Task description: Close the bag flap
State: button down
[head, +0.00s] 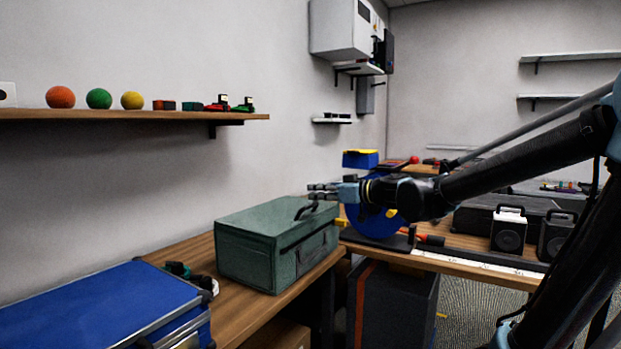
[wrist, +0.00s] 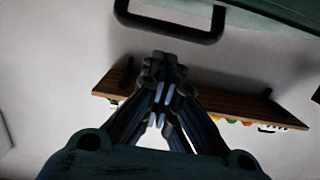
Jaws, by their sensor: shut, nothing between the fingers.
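The green bag (head: 265,248) stands on the wooden bench in the head view. Its top flap (head: 275,215) lies over the box, and I see no gap under it from here. A black handle (head: 306,207) sits at the flap's right edge. My gripper (head: 312,191) is just above the handle, shut and empty. In the wrist view my gripper (wrist: 162,62) has its fingers together, below the black handle (wrist: 170,28) in the picture. A strip of the green bag (wrist: 285,12) shows at the top. I cannot tell whether the fingers touch the handle.
A blue case (head: 100,300) is at the lower left, with small dark green and white items (head: 190,275) between it and the bag. A wall shelf (head: 130,115) holds balls and small toys. A blue reel (head: 375,215) and speakers (head: 508,230) stand on the right bench.

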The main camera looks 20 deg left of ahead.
jog(key=shift+s+d+f, duration=0.1)
jog(key=shift+d+f, duration=0.2)
jog(key=shift+f, duration=0.65)
jog(key=shift+s+d+f, duration=0.1)
jog(key=shift+d+f, duration=0.15)
jog(key=shift+f, duration=0.7)
